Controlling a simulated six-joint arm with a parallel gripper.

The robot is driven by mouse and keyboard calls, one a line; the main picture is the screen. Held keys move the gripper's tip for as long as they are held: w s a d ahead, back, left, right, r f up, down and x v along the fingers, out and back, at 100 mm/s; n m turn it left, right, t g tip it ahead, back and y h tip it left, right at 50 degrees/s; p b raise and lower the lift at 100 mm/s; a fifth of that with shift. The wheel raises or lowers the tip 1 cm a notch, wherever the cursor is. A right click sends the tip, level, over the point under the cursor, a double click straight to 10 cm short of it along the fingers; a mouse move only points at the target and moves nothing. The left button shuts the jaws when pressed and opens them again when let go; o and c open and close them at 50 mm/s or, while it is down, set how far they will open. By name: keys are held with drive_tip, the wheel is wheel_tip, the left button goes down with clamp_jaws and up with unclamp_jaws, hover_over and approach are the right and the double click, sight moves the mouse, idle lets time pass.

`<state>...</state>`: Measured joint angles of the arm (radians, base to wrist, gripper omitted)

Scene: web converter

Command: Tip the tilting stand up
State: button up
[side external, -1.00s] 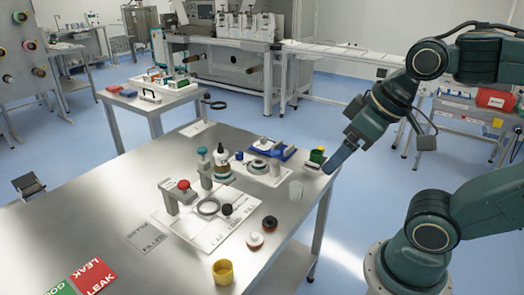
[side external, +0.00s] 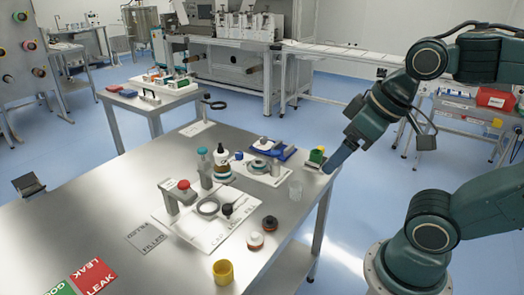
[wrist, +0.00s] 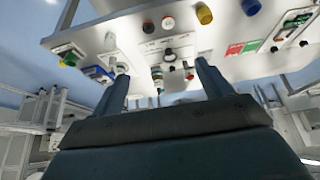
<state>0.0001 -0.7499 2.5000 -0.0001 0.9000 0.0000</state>
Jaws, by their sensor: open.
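My gripper (side external: 330,169) is at the table's right edge in the side view, close to a small green-and-yellow item (side external: 317,155). In the wrist view its two fingers (wrist: 161,76) are spread apart with nothing held between them. I cannot tell for certain which item is the tilting stand. A blue low stand-like piece (side external: 284,152) lies near the back right of the table, left of my gripper. It also shows at the left in the wrist view (wrist: 98,73). Whether it is tilted is too small to tell.
A clear cup (side external: 296,190) stands near the right edge of the steel table (side external: 110,215). The table's left part is largely clear.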

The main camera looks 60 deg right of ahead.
drive_tip(key=c, duration=0.5)
drive_tip(key=shift+w+d+r, duration=0.15)
drive_tip(key=shift+w+r, duration=0.1)
drive_tip(key=shift+w, duration=0.15)
drive_tip(key=shift+c, duration=0.6)
drive_tip(key=w+d+r+m+g+h, duration=0.1)
drive_tip(key=w+d+r+m+g, duration=0.15)
drive_tip(key=w+d+m, duration=1.25)
drive_tip(key=w+d+f+m+g, duration=0.1)
drive_tip(key=d+f, duration=0.4)
drive_tip(key=d, duration=0.5)
drive_tip(key=w+d+f+m+g, duration=0.1)
drive_tip(key=w+d+f+m, duration=0.1)
drive_tip(key=d+f, duration=0.3)
drive_tip(key=w+d+f+m+g+y, duration=0.1)
drive_tip(key=d+f+m, duration=0.2)
drive_tip(key=d, duration=1.1)
wheel_tip(320, 180, down, 3)
drive_tip(key=shift+w+d+f, duration=0.1)
drive_tip(key=shift+w+d, duration=0.25)
